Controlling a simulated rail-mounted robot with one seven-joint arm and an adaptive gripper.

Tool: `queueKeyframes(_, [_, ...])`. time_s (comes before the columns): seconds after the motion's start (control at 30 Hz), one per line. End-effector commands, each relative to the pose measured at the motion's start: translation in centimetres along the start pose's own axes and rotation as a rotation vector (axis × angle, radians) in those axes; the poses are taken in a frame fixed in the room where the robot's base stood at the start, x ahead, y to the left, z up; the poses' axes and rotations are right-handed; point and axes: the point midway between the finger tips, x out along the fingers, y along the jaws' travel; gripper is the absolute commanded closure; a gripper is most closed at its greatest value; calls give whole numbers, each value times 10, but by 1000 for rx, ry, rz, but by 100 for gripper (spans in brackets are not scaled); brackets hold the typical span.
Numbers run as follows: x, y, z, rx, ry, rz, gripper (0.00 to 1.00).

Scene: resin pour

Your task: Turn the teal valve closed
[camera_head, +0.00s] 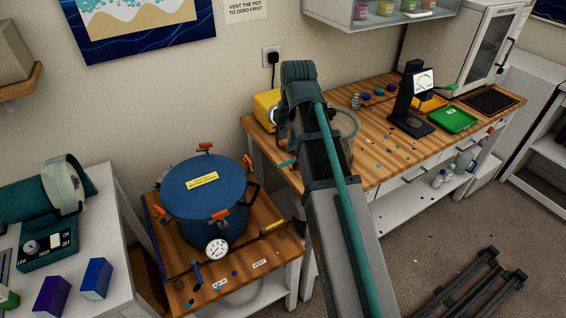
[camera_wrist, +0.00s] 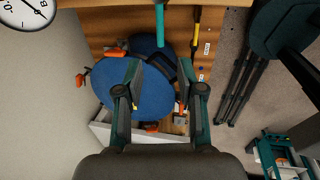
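The teal valve handle (camera_head: 286,163) shows as a short teal bar left of my arm, at the left end of the wooden bench. In the wrist view, a teal bar (camera_wrist: 160,25) stands upright at the top middle and looks like this handle. My gripper (camera_wrist: 158,76) is below it in that picture, fingers apart, with the blue lid visible between them. I see no contact between the fingers and the bar. In the head view, my arm hides my fingers and the valve's surroundings.
A blue pressure pot (camera_head: 200,192) with orange clamps stands on a low wooden stand, with a white gauge (camera_head: 217,249) and a yellow lever (camera_head: 273,227). A yellow unit (camera_head: 266,108) sits behind my arm.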

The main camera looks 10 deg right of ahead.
Motion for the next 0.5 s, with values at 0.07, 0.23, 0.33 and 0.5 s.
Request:
queueKeyframes(0.07, [5, 0, 0, -1, 0, -2, 62])
queueKeyframes(0.23, [23, -1, -1, 0, 1, -4, 62])
queueKeyframes(0.33, [37, -1, -1, 1, 1, -4, 62])
queueKeyframes(0.5, [62, -1, -1, 1, 1, -4, 62])
